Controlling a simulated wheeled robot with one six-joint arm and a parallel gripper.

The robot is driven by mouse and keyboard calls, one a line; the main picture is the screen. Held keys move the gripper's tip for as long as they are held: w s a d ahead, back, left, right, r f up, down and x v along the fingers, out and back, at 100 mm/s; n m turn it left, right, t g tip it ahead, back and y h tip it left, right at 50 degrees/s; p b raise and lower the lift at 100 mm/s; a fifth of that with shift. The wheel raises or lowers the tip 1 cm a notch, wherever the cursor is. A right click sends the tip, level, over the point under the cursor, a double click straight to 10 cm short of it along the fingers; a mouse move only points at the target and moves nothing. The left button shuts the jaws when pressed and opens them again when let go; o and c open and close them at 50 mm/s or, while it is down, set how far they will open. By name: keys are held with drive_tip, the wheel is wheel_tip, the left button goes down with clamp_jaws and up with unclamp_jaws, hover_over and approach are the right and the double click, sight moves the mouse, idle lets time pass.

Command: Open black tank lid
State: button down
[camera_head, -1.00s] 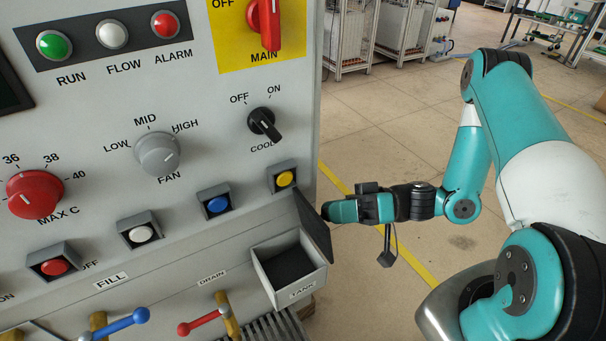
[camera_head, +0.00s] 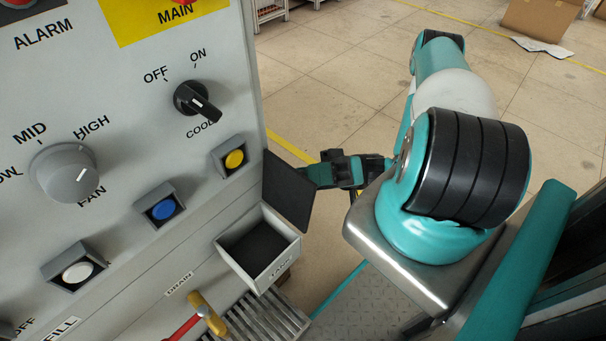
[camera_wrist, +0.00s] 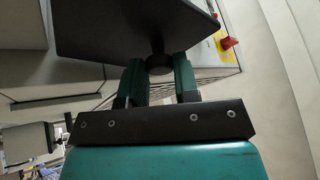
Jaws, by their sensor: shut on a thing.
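The white tank box (camera_head: 287,257) labelled TANK sits at the panel's lower right corner, with its dark inside showing. Its black lid (camera_head: 288,192) stands raised and tilted along the tank's right side, clear of the opening. My gripper (camera_head: 307,177) is at the outer face of the lid. In the wrist view, my gripper's two teal fingers (camera_wrist: 160,72) are shut on the small round black knob of the lid (camera_wrist: 125,28). The lid's plate fills the upper middle of that view. The knob is hidden behind the lid in the head view.
Above the tank are a yellow button (camera_head: 235,160) and a black COOL knob (camera_head: 196,99). A metal grating (camera_head: 262,318) lies below. Open floor (camera_head: 330,75) extends right of the panel.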

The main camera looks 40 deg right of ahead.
drive_tip(key=shift+f, duration=0.15)
drive_tip(key=c, duration=0.8)
unclamp_jaws()
drive_tip(key=shift+d, duration=0.1)
drive_tip(key=shift+c, duration=0.2)
drive_tip(key=v, duration=0.7)
drive_tip(key=shift+s+d, duration=0.15)
drive_tip(key=shift+d, duration=0.05)
